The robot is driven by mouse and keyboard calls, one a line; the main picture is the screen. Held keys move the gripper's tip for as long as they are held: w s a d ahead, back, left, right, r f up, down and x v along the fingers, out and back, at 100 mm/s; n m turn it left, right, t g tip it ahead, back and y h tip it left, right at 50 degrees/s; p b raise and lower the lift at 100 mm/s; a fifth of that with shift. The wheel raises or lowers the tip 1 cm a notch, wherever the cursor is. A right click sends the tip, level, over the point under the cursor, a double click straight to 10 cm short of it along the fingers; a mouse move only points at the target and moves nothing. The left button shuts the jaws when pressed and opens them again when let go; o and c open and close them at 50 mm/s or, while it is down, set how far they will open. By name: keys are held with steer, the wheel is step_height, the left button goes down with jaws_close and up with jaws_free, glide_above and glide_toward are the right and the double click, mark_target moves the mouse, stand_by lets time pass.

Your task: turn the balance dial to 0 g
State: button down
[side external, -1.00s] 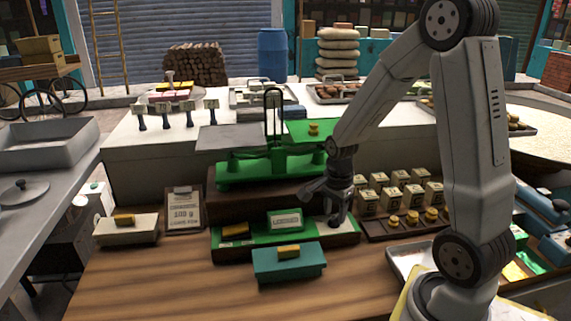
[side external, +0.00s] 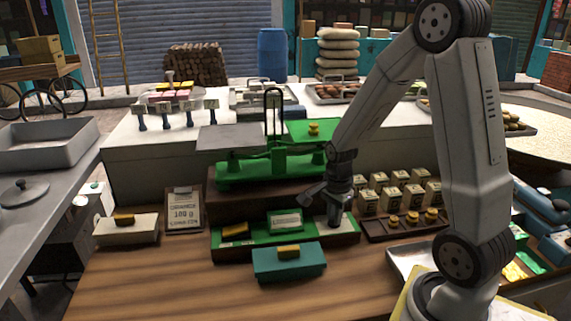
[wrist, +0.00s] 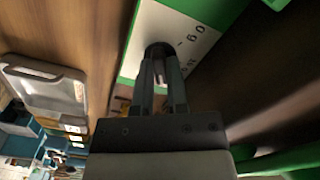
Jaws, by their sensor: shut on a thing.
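The balance dial (wrist: 158,50) is a dark round knob on a white plate (wrist: 180,28) with printed marks, on the green base panel of the balance. In the wrist view my gripper (wrist: 160,72) is shut on the dial, its two fingers on either side of it. In the side view my gripper (side external: 335,222) points down onto the right end of the green panel (side external: 258,243) and hides the dial. The green balance (side external: 270,166) stands behind it, with a brass weight (side external: 313,129) on its right green pan. The dial's exact setting cannot be read.
A teal box (side external: 288,264) with a brass-coloured block stands in front of the panel. A dark rack (side external: 400,226) of brass weights and several small cartons stand to the right. A clipboard (side external: 185,209) and a pale box (side external: 127,230) are to the left. The front wooden tabletop is mostly clear.

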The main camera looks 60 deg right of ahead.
steer(key=shift+n, duration=0.4)
steer(key=n, duration=1.1)
steer(key=shift+n, duration=0.3)
steer(key=n, duration=0.6)
steer(key=shift+d, duration=0.1)
steer(key=n, duration=0.5)
steer(key=shift+n, duration=0.4)
steer(key=c, duration=0.6)
jaws_free()
steer(key=shift+c, duration=0.2)
